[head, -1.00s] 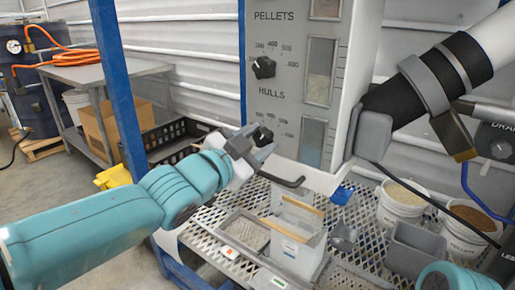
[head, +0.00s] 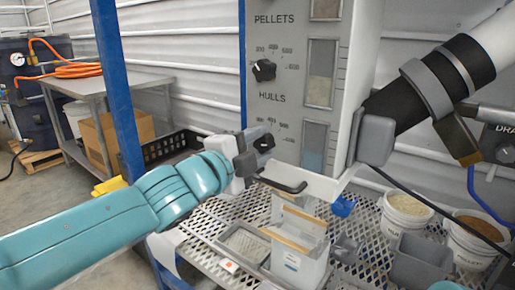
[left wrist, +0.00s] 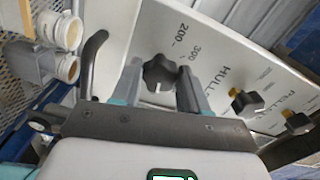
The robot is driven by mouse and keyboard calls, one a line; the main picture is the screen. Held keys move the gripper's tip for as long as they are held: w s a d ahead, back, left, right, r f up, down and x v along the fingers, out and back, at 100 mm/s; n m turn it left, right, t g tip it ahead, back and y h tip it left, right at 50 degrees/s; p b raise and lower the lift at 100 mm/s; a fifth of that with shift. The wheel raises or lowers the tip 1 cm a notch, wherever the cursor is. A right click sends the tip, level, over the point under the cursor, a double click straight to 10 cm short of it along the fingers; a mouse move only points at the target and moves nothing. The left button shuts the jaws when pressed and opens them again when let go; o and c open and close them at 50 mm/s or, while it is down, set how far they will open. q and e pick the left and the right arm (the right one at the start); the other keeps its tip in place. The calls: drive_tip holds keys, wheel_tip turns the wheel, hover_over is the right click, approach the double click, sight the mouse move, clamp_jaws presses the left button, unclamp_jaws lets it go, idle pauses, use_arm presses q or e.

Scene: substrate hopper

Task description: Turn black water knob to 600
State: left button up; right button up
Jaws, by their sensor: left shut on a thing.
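The lowest black knob (head: 264,143) is on the grey hopper panel, below the HULLS label. My left gripper (head: 258,146) comes in from the left and is shut on this knob. In the left wrist view the same knob (left wrist: 160,74) sits between the two fingers (left wrist: 162,84), and a white mark on it faces toward the gripper's base. The numbers 200 and 300 show beside it there. The 600 mark and the knob's own label cannot be made out. My right gripper is out of view.
Another black knob (head: 264,70) with its own scale is higher on the panel. A dark curved handle (head: 282,186) is just below the gripper. Under it stand a clear bin (head: 300,262) and white buckets (head: 407,212) on a mesh table (head: 200,222).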

use_arm(q)
drive_tip(key=shift+m, duration=0.4)
drive_tip(key=o, duration=1.1)
drive_tip(key=shift+c, duration=0.2)
drive_tip(key=p+v, duration=0.3)
drive_tip(key=v, duration=1.3)
drive_tip(key=shift+s+a, duration=0.15)
